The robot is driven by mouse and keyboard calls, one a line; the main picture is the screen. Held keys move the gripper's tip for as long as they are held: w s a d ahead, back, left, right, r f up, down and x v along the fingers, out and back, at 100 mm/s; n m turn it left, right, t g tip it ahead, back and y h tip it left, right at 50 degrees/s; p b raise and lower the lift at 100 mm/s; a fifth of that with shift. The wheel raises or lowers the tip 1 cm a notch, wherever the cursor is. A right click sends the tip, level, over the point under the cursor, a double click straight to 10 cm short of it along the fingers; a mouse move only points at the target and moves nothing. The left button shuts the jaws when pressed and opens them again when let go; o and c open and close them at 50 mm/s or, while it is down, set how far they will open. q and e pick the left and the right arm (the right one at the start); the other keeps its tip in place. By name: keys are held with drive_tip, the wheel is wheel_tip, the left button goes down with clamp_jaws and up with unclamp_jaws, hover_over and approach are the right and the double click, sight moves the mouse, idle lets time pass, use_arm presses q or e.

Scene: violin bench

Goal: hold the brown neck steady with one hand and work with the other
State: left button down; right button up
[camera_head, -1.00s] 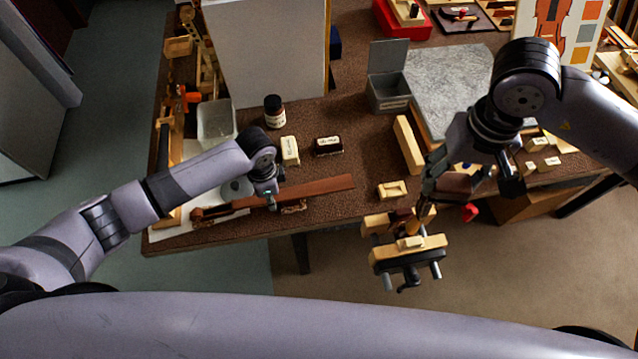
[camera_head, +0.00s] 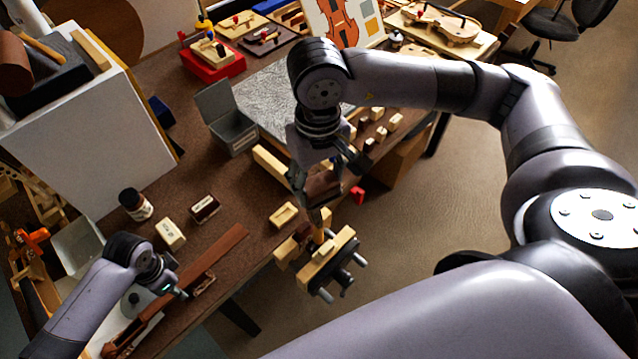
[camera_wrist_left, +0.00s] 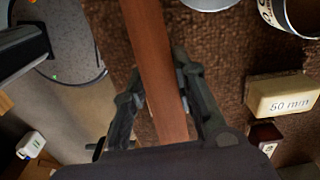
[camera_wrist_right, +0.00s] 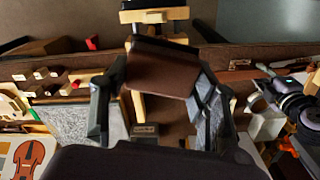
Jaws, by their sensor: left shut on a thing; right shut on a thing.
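The brown neck (camera_head: 215,252) lies along the near left edge of the bench. My left gripper (camera_head: 172,285) is shut around its shaft; in the left wrist view the neck (camera_wrist_left: 158,65) runs between both fingers. My right gripper (camera_head: 318,182) is shut on a flat brown block (camera_wrist_right: 160,75), held between its fingers above the bench's near edge. What the block is I cannot tell. Just below it in the head view is a clamp with pale wooden jaws (camera_head: 328,258) at the bench edge.
An open grey box (camera_head: 232,128) and a grey slab (camera_head: 268,95) lie further back.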

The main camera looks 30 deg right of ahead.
drive_tip(key=shift+w+a+f+m, duration=0.2)
drive_tip(key=shift+w+a+m, duration=0.2)
drive_tip(key=shift+m, duration=0.6)
drive_tip(key=w+a+f+m, duration=0.3)
drive_tip(key=w+a+m, duration=0.15)
drive_tip(key=m, duration=0.75)
drive_tip(key=n, duration=3.2)
approach(236, 229)
drive_tip(key=shift+f, duration=2.7)
drive_tip(key=shift+s+a+f, duration=0.2)
drive_tip(key=shift+a+f, duration=0.3)
drive_tip(key=shift+f, duration=0.2)
drive_tip(key=shift+s+a, duration=0.55)
drive_tip(key=shift+a, duration=1.1)
drive_tip(key=shift+s+a, duration=0.55)
drive_tip(key=shift+a, duration=1.15)
drive_tip(key=shift+s+a, duration=0.55)
drive_tip(key=shift+a, duration=1.1)
drive_tip(key=shift+w+d+r, duration=0.1)
drive_tip(key=shift+w+d, duration=0.5)
drive_tip(key=shift+d, duration=1.25)
drive_tip(key=shift+w+d+f, duration=0.1)
drive_tip(key=shift+w+d, duration=0.55)
drive_tip(key=shift+d, duration=1.2)
drive_tip(key=shift+w+d+r, duration=0.1)
drive_tip(key=shift+w+d, duration=0.5)
drive_tip(key=shift+d, duration=1.25)
wheel_tip(236, 229, up, 8)
drive_tip(key=shift+r, duration=0.2)
